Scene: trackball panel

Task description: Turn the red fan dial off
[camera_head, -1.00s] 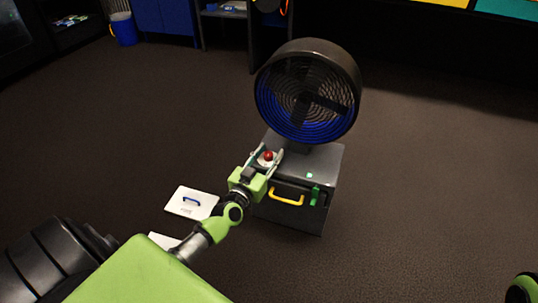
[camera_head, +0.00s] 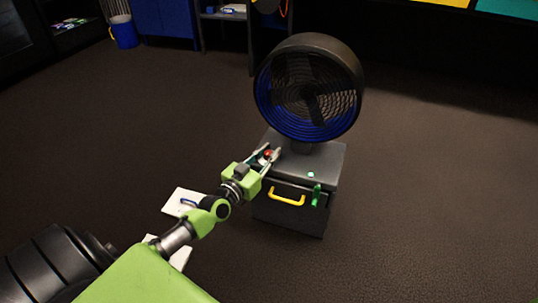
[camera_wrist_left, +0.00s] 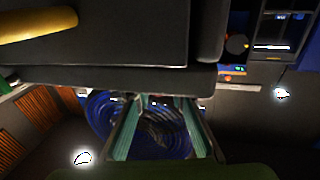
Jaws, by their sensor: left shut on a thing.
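The red fan dial (camera_head: 268,154) sits on the left part of the top of a dark grey box (camera_head: 325,160). A large black round fan (camera_head: 308,88) with a blue inner rim stands on the same box. My left gripper (camera_head: 267,153) reaches in from the lower left, with its fingers on either side of the dial, shut on it. In the left wrist view, the two teal fingers (camera_wrist_left: 158,105) point toward the fan (camera_wrist_left: 155,128); the dial cannot be made out there. My right gripper is out of view.
White panels lie on the floor beneath my left arm. The floor right of the box is clear.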

